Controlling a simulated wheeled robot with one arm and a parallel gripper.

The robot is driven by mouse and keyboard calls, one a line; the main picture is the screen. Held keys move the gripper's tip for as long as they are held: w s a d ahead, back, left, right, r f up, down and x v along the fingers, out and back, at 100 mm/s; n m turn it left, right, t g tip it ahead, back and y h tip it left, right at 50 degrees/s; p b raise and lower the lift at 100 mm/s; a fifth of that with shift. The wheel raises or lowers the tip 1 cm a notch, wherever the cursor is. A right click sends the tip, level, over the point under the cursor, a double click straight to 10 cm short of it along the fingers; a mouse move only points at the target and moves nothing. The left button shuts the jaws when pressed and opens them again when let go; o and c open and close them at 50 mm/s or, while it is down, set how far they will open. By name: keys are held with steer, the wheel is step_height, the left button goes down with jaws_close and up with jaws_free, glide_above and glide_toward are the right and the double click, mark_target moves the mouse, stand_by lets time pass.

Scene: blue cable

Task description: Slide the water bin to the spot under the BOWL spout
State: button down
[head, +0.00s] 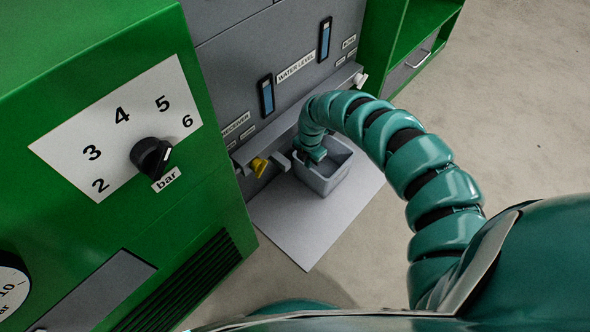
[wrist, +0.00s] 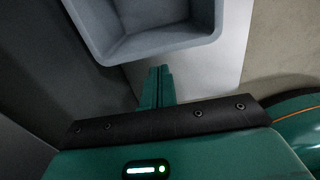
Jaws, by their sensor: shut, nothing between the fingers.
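The water bin (head: 336,181) is a grey, open-topped tub standing upright on a pale mat (head: 300,222) in front of the grey panel. In the wrist view the bin (wrist: 160,46) fills the top. My gripper (head: 316,156) is at the bin's left part in the head view. In the wrist view its fingers (wrist: 158,74) are together and empty, with tips close to the bin's rim; I cannot tell whether they touch. A label that seems to read BOWL (head: 349,42) is at the panel's right end. The BOWL spout itself is not clearly visible.
A yellow valve (head: 259,166) sits left of the bin, below the RECEIVER label (head: 236,124). A white knob (head: 360,79) is at the panel's right end. Green cabinets (head: 120,80) flank the panel. The mat has free room in front, and open floor (head: 510,100) lies right.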

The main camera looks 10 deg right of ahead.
mark_target(323, 179)
step_height(323, 179, down, 10)
steer(key=b, duration=0.5)
steer(key=shift+w, duration=0.1)
